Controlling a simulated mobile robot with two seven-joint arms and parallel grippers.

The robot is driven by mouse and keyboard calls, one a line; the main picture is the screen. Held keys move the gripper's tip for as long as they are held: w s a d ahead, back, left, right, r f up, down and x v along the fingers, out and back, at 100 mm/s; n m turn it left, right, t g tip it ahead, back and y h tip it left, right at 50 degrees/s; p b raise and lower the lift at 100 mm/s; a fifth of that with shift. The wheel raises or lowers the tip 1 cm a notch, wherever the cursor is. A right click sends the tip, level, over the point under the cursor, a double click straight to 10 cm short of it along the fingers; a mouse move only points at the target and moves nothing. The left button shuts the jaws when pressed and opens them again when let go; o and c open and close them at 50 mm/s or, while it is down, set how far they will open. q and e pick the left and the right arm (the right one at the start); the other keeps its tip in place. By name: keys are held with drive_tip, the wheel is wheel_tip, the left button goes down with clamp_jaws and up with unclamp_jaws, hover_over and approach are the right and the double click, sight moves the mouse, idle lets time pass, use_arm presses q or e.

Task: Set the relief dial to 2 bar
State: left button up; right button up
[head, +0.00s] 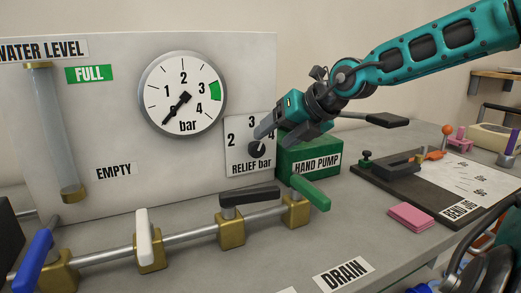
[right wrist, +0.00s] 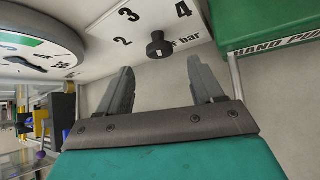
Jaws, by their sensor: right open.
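The relief dial (head: 256,149) is a small black knob on a white plate (head: 236,158) marked 2, 3, 4 and "RELIEF bar", on the grey panel. It also shows in the right wrist view (right wrist: 159,46), just beyond the fingertips. I cannot tell which number it points at. My right gripper (head: 277,136) is open and empty in front of the plate, reaching in from the upper right. In the right wrist view its two fingers (right wrist: 161,70) stand apart, with the knob roughly centred ahead of the gap. My left gripper is not in view.
The green hand pump (head: 310,158) stands close right of the dial. A round pressure gauge (head: 183,93) is on the panel to its left. A pipe (head: 190,233) with several valve handles runs below. A pink pad (head: 411,217) and a dark bend jig board (head: 430,185) lie at right.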

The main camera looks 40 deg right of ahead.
sight(259, 148)
drive_tip(key=x, duration=0.6)
drive_tip(key=shift+b, duration=0.4)
drive_tip(key=shift+w+f, duration=0.15)
